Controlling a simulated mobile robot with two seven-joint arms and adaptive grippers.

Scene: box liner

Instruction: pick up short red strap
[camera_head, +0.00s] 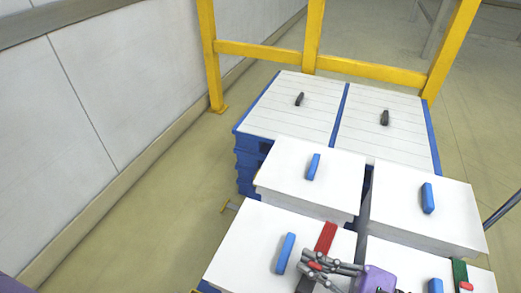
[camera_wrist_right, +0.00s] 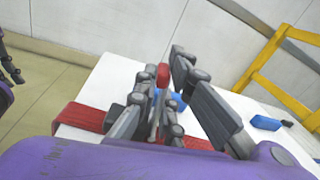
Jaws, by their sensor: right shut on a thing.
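The short red strap (camera_head: 326,237) lies as a flat red band across the top of the front left white box (camera_head: 240,240). In the right wrist view the red band (camera_wrist_right: 85,116) runs across the white top beneath the fingers. My right gripper (camera_head: 318,268) is shut on a slim piece with a red end (camera_wrist_right: 163,75), which seems to be part of this strap. The fingers (camera_wrist_right: 158,105) hide most of the held part. Dark finger parts of my left gripper (camera_wrist_right: 8,65) show at the left edge of the right wrist view; their opening is unclear.
Blue handles (camera_head: 286,253) sit on the white boxes. A green strap (camera_head: 460,271) with a red piece lies at the right. Flat white boxes with black handles (camera_head: 300,99) and a yellow frame (camera_head: 312,50) stand behind. Bare floor (camera_head: 150,220) is at the left.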

